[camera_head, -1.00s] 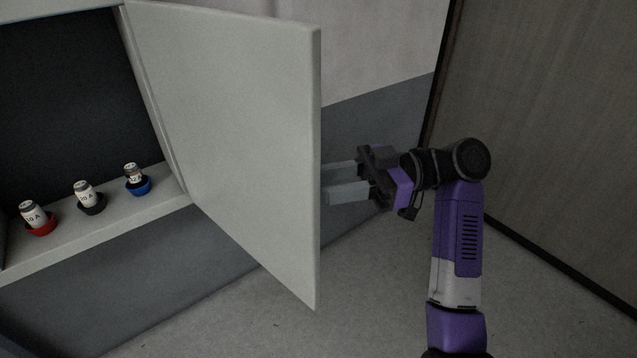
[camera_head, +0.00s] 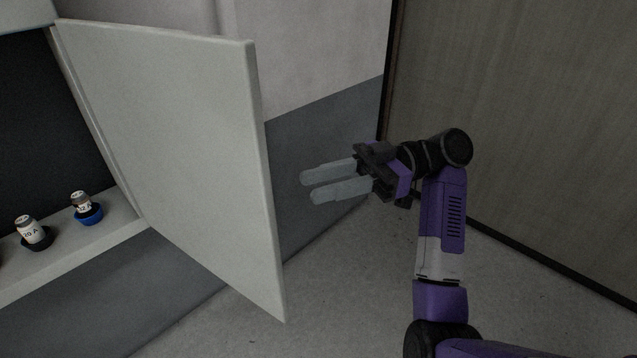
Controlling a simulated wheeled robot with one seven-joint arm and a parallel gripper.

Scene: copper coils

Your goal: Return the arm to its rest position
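My gripper (camera_head: 310,186) is at the middle of the head view, to the right of the open cabinet door (camera_head: 175,150). Its two grey fingers point left toward the door and are parted, with nothing between them. The fingertips appear clear of the door's edge. My arm is bent, with its purple and white links rising from the lower right to the black wrist.
The cabinet shelf (camera_head: 118,232) at the left bears a fuse in a blue holder (camera_head: 88,213) and one in a black holder (camera_head: 35,238). A wood-patterned wall (camera_head: 520,110) stands at the right. Grey floor (camera_head: 350,290) is clear below the gripper.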

